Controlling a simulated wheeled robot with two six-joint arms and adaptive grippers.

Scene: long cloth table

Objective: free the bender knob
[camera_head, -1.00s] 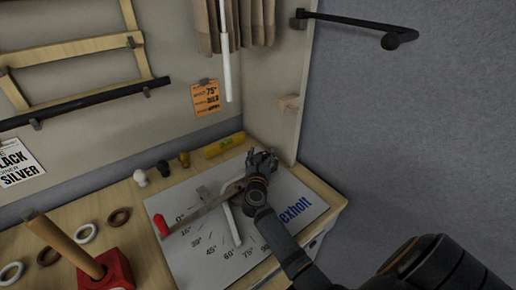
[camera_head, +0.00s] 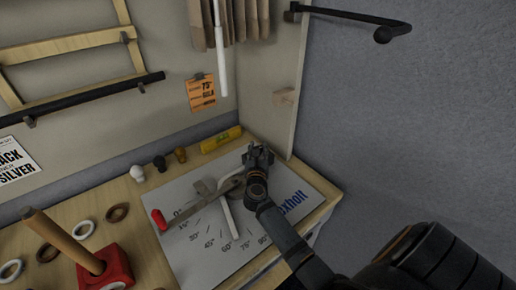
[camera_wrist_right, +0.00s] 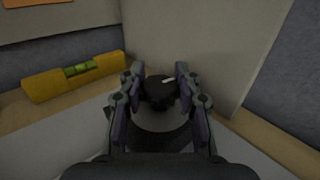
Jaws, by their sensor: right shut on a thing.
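The bender is a grey plate (camera_head: 190,250) with angle marks, lying on the wooden bench. Its lever (camera_head: 205,205) ends in a red grip (camera_head: 158,219) near the 0° mark. A white rod (camera_head: 229,218) lies across the plate. The dark round knob (camera_wrist_right: 160,88), with a pale mark on top, stands between the fingers in the right wrist view. My right gripper (camera_head: 259,156) is at the far end of the bender plate. It is shut on the knob, its fingers on both sides (camera_wrist_right: 158,80). In the head view the gripper hides the knob. My left gripper is out of view.
A yellow level (camera_head: 221,140) lies behind the plate, also in the wrist view (camera_wrist_right: 75,77). A side panel (camera_head: 275,105) rises close beside the gripper. Small knobs (camera_head: 160,163), rings (camera_head: 118,212) and a red block with a wooden post (camera_head: 104,268) stand left.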

